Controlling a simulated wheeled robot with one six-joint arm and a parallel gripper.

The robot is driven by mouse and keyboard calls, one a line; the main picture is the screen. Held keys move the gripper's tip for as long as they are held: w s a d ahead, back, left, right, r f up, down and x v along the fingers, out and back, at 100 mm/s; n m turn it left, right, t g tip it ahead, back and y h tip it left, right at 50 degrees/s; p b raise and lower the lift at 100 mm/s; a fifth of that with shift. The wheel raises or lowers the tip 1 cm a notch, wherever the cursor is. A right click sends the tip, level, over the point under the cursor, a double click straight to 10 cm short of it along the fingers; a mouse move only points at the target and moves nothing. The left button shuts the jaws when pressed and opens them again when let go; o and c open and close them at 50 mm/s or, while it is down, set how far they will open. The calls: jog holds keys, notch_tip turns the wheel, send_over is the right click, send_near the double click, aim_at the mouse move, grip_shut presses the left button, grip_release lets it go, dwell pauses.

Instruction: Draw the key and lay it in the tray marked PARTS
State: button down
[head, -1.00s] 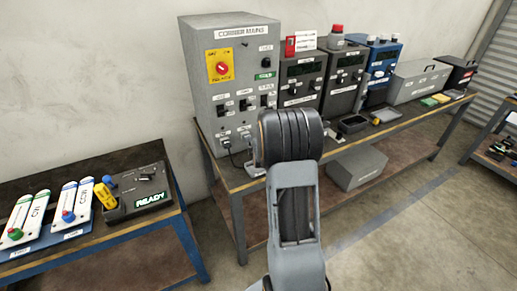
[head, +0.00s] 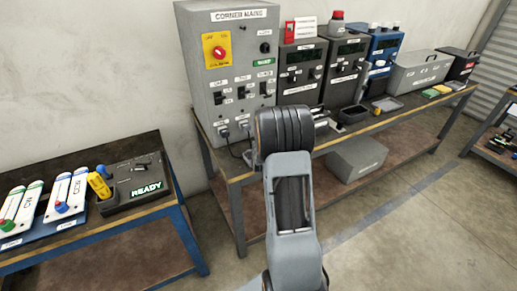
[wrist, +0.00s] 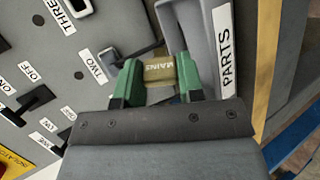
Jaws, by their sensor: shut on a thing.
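In the wrist view, my gripper (wrist: 158,88) has its green fingers shut on the key's tan tag (wrist: 160,70), which reads MAINS. Most of the key beyond the tag is hidden or too small to tell. The grey tray (wrist: 183,25) with the PARTS label (wrist: 225,50) lies just beyond and to the right of the fingers. I cannot tell whether the key is over the tray or beside it. In the head view my arm hides the gripper, the key and the tray.
The grey CORNER MAINS cabinet (head: 225,85) stands on the bench, with its panel (wrist: 35,75) left of my gripper. Several dark instruments and a black open tray (head: 352,114) stand farther right. A lower table at left holds a READY box (head: 140,190).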

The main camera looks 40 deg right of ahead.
jog(key=c, duration=0.7)
grip_release()
jog(key=shift+f, duration=0.1)
jog(key=shift+o, duration=0.2)
jog(key=v, duration=1.4)
jog(key=shift+b, duration=0.3)
jog(key=shift+d, duration=0.15)
